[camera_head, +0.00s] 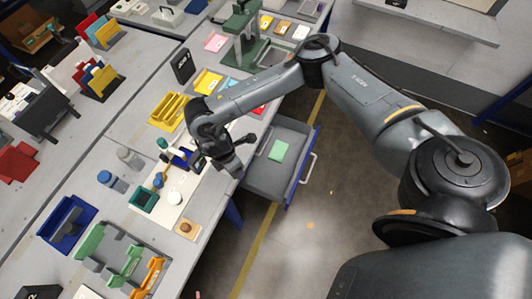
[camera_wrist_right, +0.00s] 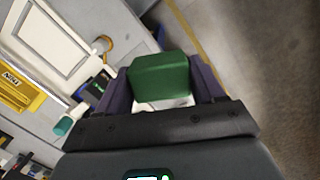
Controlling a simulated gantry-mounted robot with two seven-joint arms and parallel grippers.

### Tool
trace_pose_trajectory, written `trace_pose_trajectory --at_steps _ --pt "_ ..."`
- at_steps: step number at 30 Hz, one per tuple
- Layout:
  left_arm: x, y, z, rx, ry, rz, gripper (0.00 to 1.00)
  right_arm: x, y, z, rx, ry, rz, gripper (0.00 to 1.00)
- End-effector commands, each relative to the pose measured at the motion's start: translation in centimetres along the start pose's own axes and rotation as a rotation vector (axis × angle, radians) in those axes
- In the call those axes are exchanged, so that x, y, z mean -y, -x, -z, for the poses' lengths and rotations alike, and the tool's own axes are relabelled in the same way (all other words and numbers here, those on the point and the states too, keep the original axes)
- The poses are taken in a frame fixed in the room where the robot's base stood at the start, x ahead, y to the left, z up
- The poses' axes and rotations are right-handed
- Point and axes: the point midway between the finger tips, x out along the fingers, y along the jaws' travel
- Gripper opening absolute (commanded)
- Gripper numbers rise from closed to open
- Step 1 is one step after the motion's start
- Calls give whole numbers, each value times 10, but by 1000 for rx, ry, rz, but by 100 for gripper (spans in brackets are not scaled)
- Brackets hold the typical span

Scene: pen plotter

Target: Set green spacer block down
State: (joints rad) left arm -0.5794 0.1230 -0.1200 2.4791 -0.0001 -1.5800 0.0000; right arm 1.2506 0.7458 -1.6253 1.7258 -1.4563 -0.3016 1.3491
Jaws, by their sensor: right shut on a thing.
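The green spacer block (camera_wrist_right: 160,76) sits between the two purple fingers of my right gripper (camera_wrist_right: 162,85) in the right wrist view. The gripper is shut on it. In the head view my right gripper (camera_head: 230,163) hangs over the front edge of the workbench, beside the pale board. I cannot make out the block there; the hand hides it. What lies directly under the block is hidden too. My left gripper is not in view.
A pale board (camera_head: 190,184) with small parts lies left of the gripper. An open grey drawer (camera_head: 264,176) holding a light green pad (camera_head: 278,150) juts out to the right. Yellow trays (camera_head: 169,111) and a blue bin (camera_head: 68,222) stand on the bench.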

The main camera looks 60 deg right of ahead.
Motion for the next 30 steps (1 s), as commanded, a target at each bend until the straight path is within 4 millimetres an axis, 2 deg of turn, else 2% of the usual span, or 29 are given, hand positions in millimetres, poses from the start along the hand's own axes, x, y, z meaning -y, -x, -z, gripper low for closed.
trace_pose_trajectory --at_steps 1,12,30 --pt "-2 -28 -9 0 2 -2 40 1 -34 -4 1 66 -5 37" --pt "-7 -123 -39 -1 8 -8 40 2 -160 -42 1 649 -73 37" --pt "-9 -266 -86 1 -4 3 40 -4 -332 -123 3 1557 -182 37"
